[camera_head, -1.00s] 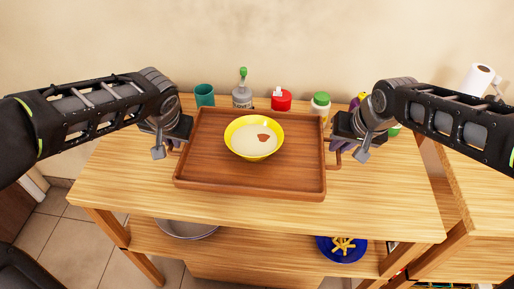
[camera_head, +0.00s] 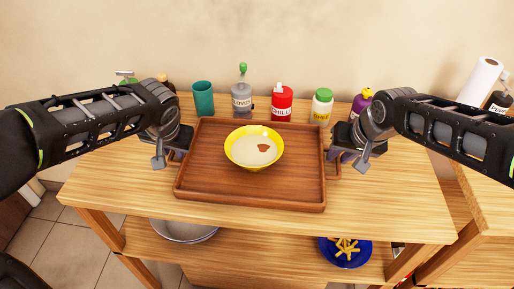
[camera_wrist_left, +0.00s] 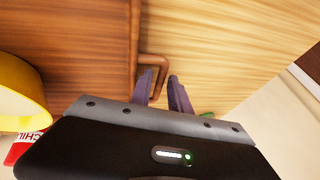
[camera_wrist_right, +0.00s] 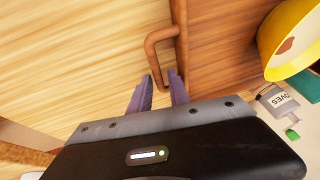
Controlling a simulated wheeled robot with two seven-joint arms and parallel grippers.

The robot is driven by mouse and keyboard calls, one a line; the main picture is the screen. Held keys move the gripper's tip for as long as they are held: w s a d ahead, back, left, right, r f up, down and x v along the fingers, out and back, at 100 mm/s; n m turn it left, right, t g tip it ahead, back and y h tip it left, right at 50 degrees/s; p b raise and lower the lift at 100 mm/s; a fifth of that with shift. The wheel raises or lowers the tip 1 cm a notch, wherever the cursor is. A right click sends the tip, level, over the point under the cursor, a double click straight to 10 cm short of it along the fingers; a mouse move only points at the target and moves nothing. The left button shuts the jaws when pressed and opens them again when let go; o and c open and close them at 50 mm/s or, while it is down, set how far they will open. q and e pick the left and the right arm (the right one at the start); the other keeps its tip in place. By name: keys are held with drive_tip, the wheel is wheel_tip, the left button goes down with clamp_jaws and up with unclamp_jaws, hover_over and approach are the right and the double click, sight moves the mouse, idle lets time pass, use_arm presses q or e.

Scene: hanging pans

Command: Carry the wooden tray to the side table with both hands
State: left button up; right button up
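The brown wooden tray (camera_head: 215,187) lies on a light wooden table (camera_head: 120,180), with a yellow bowl (camera_head: 254,132) of pale food standing in it. My left gripper (camera_head: 180,150) is at the tray's left end. In the left wrist view its purple fingers (camera_wrist_left: 161,76) stand apart on both sides of the tray's brown handle (camera_wrist_left: 153,58). My right gripper (camera_head: 335,152) is at the right end. In the right wrist view its fingers (camera_wrist_right: 160,84) stand apart around the other handle (camera_wrist_right: 152,44). Whether any finger touches a handle is unclear.
A teal cup (camera_head: 203,98), a grey bottle (camera_head: 241,97), a red chili bottle (camera_head: 281,103) and a green-capped bottle (camera_head: 322,106) stand behind the tray. Another wooden table (camera_head: 485,190) is at the right, with a paper roll (camera_head: 480,82). A blue bowl (camera_head: 346,256) sits on the lower shelf.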

use_arm(q)
drive_tip(key=shift+o, duration=0.7)
use_arm(e)
drive_tip(key=shift+o, duration=0.7)
use_arm(q)
drive_tip(key=shift+r, duration=0.15)
drive_tip(key=v, duration=1.1)
drive_tip(key=shift+s+d+r, duration=0.15)
drive_tip(key=shift+s+r, duration=0.1)
drive_tip(key=shift+r, duration=0.05)
use_arm(e)
drive_tip(key=v, duration=1.2)
